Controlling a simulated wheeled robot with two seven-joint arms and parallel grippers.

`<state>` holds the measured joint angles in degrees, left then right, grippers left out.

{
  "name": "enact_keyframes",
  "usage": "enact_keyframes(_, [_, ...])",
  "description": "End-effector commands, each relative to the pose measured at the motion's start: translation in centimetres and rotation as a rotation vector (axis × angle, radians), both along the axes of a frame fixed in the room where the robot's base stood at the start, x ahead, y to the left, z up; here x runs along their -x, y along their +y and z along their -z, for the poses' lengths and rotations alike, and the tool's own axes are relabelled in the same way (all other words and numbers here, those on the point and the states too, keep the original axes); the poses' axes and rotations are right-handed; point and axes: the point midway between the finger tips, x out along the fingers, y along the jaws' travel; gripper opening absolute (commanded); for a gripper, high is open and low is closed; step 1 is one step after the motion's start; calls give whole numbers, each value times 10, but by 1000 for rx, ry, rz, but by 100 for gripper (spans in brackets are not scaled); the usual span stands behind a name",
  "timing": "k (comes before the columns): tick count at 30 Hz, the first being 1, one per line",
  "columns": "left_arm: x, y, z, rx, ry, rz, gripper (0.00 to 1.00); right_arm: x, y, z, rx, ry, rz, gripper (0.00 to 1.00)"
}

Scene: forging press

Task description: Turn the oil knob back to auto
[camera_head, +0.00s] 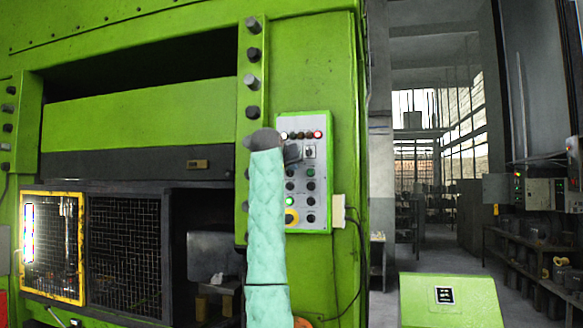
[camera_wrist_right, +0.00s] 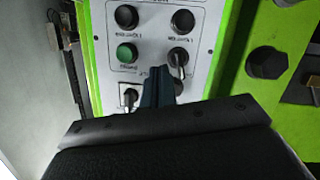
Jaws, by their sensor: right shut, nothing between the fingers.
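The control panel (camera_head: 318,212) is a pale plate with lamps, buttons and selector knobs on the green press. A selector knob (camera_head: 310,152) shows at its upper right, just right of my right gripper (camera_head: 294,153). The right wrist view shows two selector knobs with pale levers, one left of the fingers (camera_wrist_right: 130,97) and one up and to the right (camera_wrist_right: 177,58). My right gripper (camera_wrist_right: 158,91) is shut and empty in front of the panel between them; contact cannot be told. The labels look upside down and are unreadable, so I cannot tell which is the oil knob. My left gripper is out of view.
A green button (camera_wrist_right: 126,52) and black knobs (camera_wrist_right: 126,16) sit close to the fingers. Large bolts (camera_head: 253,82) stick out left of the panel. A yellow-framed mesh guard (camera_head: 52,245) is at left. A green box (camera_head: 450,300) stands at lower right.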

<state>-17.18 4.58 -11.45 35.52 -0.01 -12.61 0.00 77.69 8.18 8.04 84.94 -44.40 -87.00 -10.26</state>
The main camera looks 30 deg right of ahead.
Motion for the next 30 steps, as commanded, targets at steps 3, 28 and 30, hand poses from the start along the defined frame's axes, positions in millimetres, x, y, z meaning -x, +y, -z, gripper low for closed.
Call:
enact_keyframes(3, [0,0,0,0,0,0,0,0,0,0,0,0,0,0])
enact_keyframes(28, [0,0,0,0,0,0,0,-4,4,1,1,1,0,0])
enact_keyframes(30, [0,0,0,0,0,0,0,-5,4,1,1,1,0,0])
